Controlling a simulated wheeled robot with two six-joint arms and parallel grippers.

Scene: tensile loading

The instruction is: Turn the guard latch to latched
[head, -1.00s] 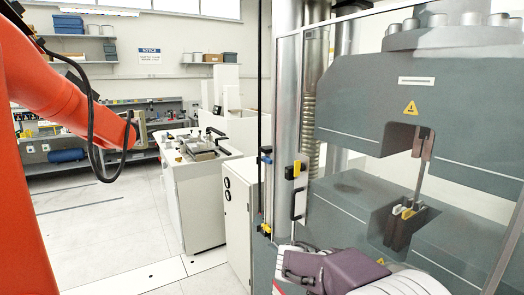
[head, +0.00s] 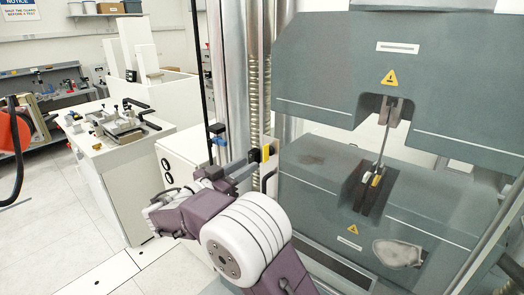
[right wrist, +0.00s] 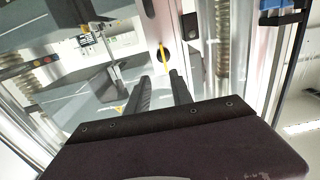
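The guard latch (head: 266,153), with a yellow and black part, sits on the guard's upright left frame in the head view. In the right wrist view its yellow lever (right wrist: 165,57) crosses a dark round pivot on the pale frame, beyond the gap between my fingers. My right gripper (head: 240,168) points at the latch from the left, its tips close to it. In the right wrist view the right gripper (right wrist: 160,86) has its two dark fingers apart with nothing between them; whether they touch the lever I cannot tell. My left gripper is out of view.
The testing machine (head: 440,95) stands behind the guard, with a specimen (head: 383,145) between its grips. A black handle (head: 268,180) is just below the latch. A white cabinet (head: 180,160) and a bench with a fixture (head: 122,125) stand left.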

